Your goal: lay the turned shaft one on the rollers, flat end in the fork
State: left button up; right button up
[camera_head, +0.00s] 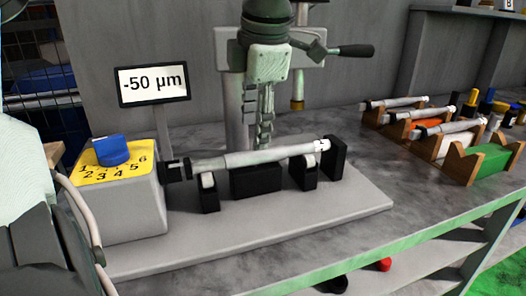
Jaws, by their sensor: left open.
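A pale stepped shaft (260,155) lies along the grinder stand, over two dark roller supports, the left one (209,193) and the right one (304,174). Its left end meets the black fork (176,169) beside the dial box; I cannot tell whether a flat is seated in it. Its right end is beside a black end post (336,158). Other pale shafts, one of them (455,130) nearest, lie on wooden cradles at right. My left gripper (88,250) shows in part at the lower left, open, away from the shaft; its fingertips are unclear. My right gripper is not in view.
The dial box (125,205) has a blue knob (112,150). A "-50 μm" display (153,84) stands behind it. A green machine head (268,62) with a lever (350,51) rises behind the shaft. The bench (380,160) is clear between stand and cradles.

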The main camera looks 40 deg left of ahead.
aim_at(254, 152)
pick_arm(q)
jog(key=x, duration=0.6)
jog(key=shift+d+f+p, duration=0.15)
jog(key=shift+f+p, duration=0.2)
grip_shut()
jog(key=shift+w+r, duration=0.15)
